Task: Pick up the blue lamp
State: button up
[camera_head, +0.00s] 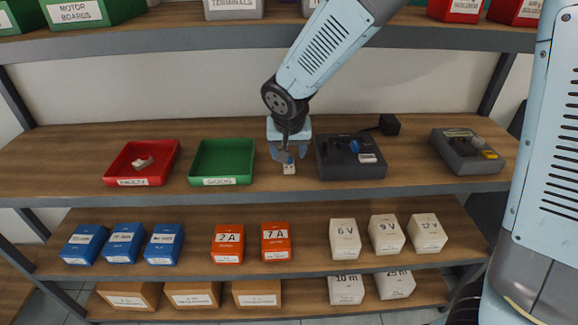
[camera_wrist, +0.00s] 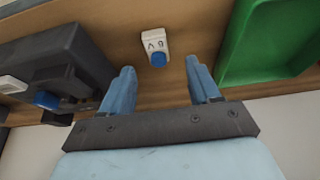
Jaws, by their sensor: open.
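The blue lamp, a small white block marked "6 V" with a round blue top (camera_wrist: 157,49), lies on the wooden shelf between the black device and the green tray. It also shows in the head view (camera_head: 289,169), just below my gripper. My gripper (camera_head: 289,154) is open and empty, pointing down over the lamp. In the wrist view my gripper's two fingers (camera_wrist: 160,67) stand apart, with the lamp just beyond their tips and roughly centred between them. The gripper partly hides the lamp's top in the head view.
The green tray (camera_head: 222,181) and the black device (camera_head: 351,171), with a blue part (camera_head: 355,146) on it, flank the lamp. A red tray (camera_head: 113,172) holds a small white item. A grey device (camera_head: 460,156) sits right. The upper shelf edge (camera_head: 540,40) is overhead.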

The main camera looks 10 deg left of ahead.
aim_at(289, 165)
jog(key=shift+x, duration=2.5)
jog(key=shift+d, duration=0.1)
jog(key=c, duration=1.1)
jog(key=shift+r, duration=0.1)
